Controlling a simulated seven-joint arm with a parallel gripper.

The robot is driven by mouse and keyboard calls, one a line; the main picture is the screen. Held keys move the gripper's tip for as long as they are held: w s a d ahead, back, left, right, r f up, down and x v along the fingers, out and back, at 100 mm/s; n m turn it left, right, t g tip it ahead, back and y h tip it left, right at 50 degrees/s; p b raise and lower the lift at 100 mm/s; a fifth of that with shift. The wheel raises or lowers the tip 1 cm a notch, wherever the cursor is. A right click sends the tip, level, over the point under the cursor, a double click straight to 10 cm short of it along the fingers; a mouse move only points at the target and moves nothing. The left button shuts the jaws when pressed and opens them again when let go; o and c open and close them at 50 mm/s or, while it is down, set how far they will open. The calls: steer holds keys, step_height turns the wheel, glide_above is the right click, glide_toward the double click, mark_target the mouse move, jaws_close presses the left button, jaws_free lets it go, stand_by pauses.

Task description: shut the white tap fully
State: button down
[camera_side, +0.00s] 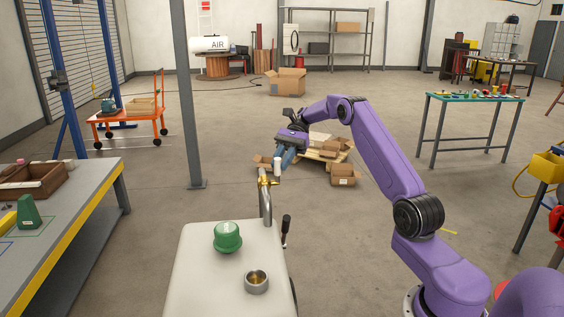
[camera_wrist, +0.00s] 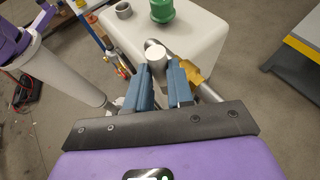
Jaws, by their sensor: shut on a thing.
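The white tap (camera_side: 277,166) is a small pale cylinder on the brass fitting (camera_side: 264,180) at the top of a bent metal pipe beside the white tank. In the wrist view the tap (camera_wrist: 156,55) shows as a light round end between the tips of two blue fingers. My gripper (camera_side: 281,164) reaches in from the far side. In the wrist view my gripper (camera_wrist: 158,68) is shut on the tap, one finger on each side. The brass fitting (camera_wrist: 192,74) sits just right of the fingers. The tap's lower part is hidden there.
The white tank (camera_side: 212,285) carries a green knob (camera_side: 227,236) and a metal cup (camera_side: 256,281). A black-handled lever (camera_side: 286,226) stands at its right side. A grey workbench (camera_side: 85,200) is at left.

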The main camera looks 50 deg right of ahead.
steer(key=shift+w+d+f+g+y, duration=0.2)
steer(key=shift+g+y, duration=0.1)
steer(key=shift+y, duration=0.1)
stand_by(0.3)
steer(key=c, duration=1)
jaws_free()
steer(key=shift+r, duration=0.1)
steer(key=shift+s+a+r+h, duration=0.15)
steer(key=shift+a+h, duration=0.05)
steer(key=shift+h, duration=0.1)
